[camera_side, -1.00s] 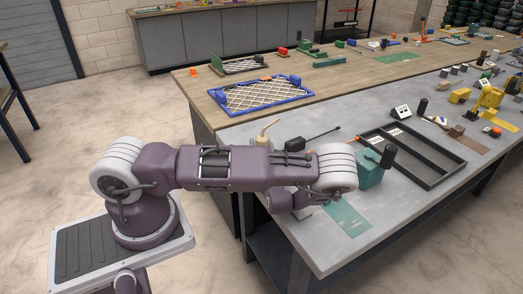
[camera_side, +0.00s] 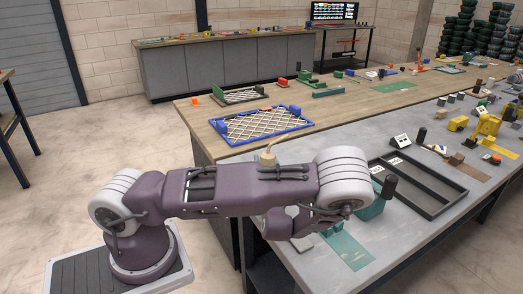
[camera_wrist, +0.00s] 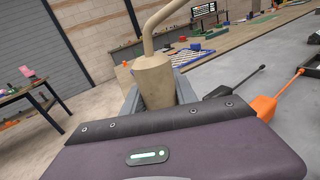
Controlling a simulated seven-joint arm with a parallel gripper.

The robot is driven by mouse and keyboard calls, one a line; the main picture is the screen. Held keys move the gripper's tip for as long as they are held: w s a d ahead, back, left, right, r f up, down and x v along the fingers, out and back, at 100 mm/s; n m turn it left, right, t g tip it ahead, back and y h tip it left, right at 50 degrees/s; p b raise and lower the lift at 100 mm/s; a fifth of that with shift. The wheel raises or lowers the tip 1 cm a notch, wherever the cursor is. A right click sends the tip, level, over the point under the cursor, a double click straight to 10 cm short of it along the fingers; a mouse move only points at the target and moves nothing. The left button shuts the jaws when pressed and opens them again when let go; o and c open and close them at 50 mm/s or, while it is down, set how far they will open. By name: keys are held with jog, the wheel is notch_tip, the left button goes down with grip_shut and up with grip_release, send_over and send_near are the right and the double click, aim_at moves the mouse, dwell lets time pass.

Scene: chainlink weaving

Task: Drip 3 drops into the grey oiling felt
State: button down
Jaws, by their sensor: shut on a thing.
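In the wrist view my gripper (camera_wrist: 160,94) is shut on a beige oil can (camera_wrist: 154,75) with a rounded shoulder and a thin bent spout. The grey fingers stand on either side of its body, and the spout leaves the top of the picture. In the side view the can's top (camera_side: 267,157) shows above my arm, which hides the fingers and the lower can. A small flat grey piece (camera_side: 302,243) lies near the table's front edge beside a green mat. I cannot tell whether it is the oiling felt.
A teal block (camera_side: 370,208) and an empty dark tray (camera_side: 438,205) stand right of my arm. A blue frame with wire mesh (camera_side: 262,124) lies on the wooden table behind.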

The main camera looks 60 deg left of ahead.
jog(key=s+d+f+m+t+h, duration=0.1)
jog(key=s+d+m, duration=0.1)
jog(key=d, duration=0.2)
jog(key=s+d+f+m+t+h, duration=0.1)
jog(key=d+f+m+t+h, duration=0.1)
jog(key=d, duration=0.2)
jog(key=s+d+f+m+t+h, duration=0.1)
jog(key=s+d+m+t+h, duration=0.1)
jog(key=d+m, duration=0.1)
jog(key=shift+s+d+f, duration=0.3)
jog(key=shift+d+f, duration=0.1)
jog(key=shift+d, duration=0.1)
jog(key=f+m, duration=0.1)
jog(key=m, duration=0.1)
jog(key=s+a+f+m+g, duration=0.1)
jog(key=m, duration=0.1)
jog(key=s+f+m+g, duration=0.1)
jog(key=f+m, duration=0.1)
jog(key=shift+s+a, duration=0.15)
jog(key=shift+s, duration=0.1)
jog(key=shift+f, duration=0.2)
jog(key=shift+r+m+g, duration=0.8)
jog(key=shift+r+m, duration=0.6)
jog(key=shift+r, duration=0.25)
dwell(0.6)
dwell(1.7)
notch_tip(320, 180, down, 4)
jog(key=n+t, duration=0.1)
jog(key=n, duration=0.2)
jog(key=shift+t, duration=0.3)
